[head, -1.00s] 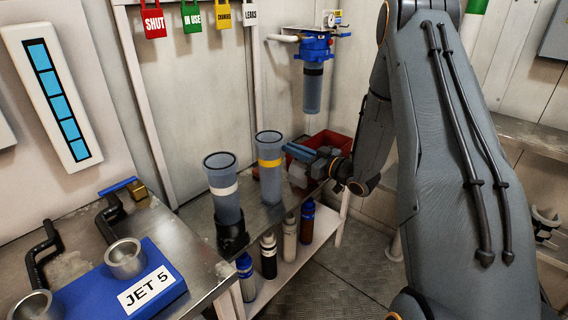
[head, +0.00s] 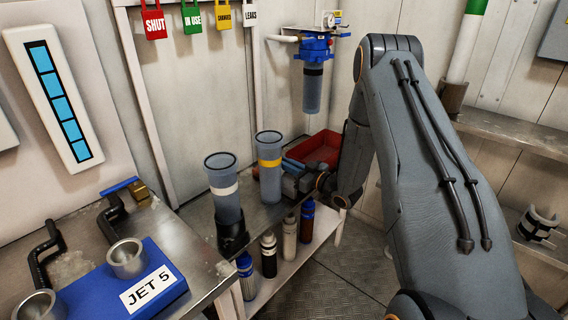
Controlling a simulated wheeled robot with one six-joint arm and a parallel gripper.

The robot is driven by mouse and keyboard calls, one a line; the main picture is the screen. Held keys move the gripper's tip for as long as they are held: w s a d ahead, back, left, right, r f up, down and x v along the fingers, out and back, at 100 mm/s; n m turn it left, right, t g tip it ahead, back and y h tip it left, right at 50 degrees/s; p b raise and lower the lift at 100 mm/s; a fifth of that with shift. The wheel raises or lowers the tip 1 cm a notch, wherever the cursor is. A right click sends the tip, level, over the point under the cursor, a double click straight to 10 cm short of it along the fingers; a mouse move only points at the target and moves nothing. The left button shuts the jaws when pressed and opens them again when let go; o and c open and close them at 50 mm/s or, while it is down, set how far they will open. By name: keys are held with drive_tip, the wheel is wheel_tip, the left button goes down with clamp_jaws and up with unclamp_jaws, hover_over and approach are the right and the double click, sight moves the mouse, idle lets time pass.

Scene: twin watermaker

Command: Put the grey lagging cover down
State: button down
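My gripper (head: 291,180) is low over the far end of the metal bench, just right of the clear housing with the yellow band (head: 269,168). Its fingers are small and partly hidden behind that housing, so I cannot tell whether they are open or shut. A blue-grey piece (head: 292,164) shows beside the fingers; I cannot tell if it is part of the gripper or something held. A pale grey curved cover with dark straps (head: 540,224), possibly the grey lagging cover, lies on the right lower shelf, away from my gripper.
A red bin (head: 322,147) stands just behind my gripper. A housing with a white band (head: 226,190) stands left on the metal bench (head: 264,212). Several bottles (head: 289,240) stand on the shelf below. A blue-headed filter (head: 314,75) hangs on the wall above. The right upper shelf (head: 530,131) has free room.

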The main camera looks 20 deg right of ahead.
drive_tip(key=shift+f, duration=0.1)
drive_tip(key=c, duration=2.2)
unclamp_jaws()
drive_tip(key=shift+o, duration=0.4)
